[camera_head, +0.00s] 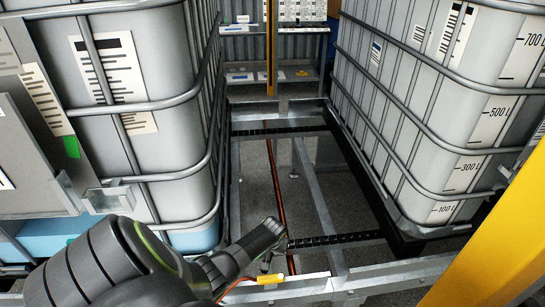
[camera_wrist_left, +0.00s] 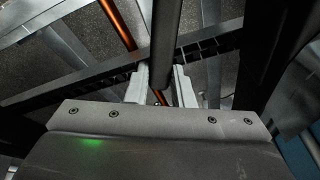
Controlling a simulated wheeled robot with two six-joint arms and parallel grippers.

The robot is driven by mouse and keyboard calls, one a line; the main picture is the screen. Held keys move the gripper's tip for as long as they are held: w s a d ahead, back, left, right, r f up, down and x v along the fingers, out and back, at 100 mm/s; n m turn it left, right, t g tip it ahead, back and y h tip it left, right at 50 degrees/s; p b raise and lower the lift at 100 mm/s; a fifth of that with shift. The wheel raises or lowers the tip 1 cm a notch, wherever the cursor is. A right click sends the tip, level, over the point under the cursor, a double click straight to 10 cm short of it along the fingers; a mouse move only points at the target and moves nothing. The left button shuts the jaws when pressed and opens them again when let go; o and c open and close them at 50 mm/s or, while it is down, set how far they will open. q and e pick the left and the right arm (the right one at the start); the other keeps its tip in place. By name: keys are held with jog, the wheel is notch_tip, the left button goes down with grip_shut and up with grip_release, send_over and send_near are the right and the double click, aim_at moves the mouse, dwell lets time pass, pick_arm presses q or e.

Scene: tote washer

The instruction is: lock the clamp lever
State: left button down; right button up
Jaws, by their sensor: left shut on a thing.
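My left arm comes in from the left in the head view, and its gripper (camera_head: 268,262) is low at the centre, over the front metal rail. In the left wrist view the two pale fingers of this gripper (camera_wrist_left: 161,88) are on either side of a dark grey bar (camera_wrist_left: 164,45), and the gripper is shut on it. The bar looks like the clamp lever; its lower end is hidden between the fingers. In the head view the lever cannot be told apart from the gripper. My right gripper is in neither view.
Caged white tanks stand at left (camera_head: 165,75) and right (camera_head: 400,90). Between them is an open metal frame (camera_head: 310,190) with black roller strips. An orange rod (camera_head: 276,185) runs through it. A yellow block (camera_head: 270,279) sits on the front rail. A yellow post (camera_head: 490,240) fills the lower right.

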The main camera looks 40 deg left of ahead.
aim_at(271, 269)
pick_arm(q)
jog(key=shift+a+r+n, duration=0.1)
jog(key=shift+a+n, duration=0.1)
jog(key=shift+n, duration=0.6)
jog(key=shift+s+p, duration=0.1)
jog(key=shift+p, duration=0.2)
jog(key=c, duration=1.2)
grip_release()
jog(key=shift+c, duration=0.2)
jog(key=shift+s+d+r, duration=0.1)
jog(key=shift+r, duration=0.45)
jog(key=p+v, duration=0.1)
jog(key=v, duration=1.5)
jog(key=shift+s+d, duration=0.1)
jog(key=shift+d, duration=0.05)
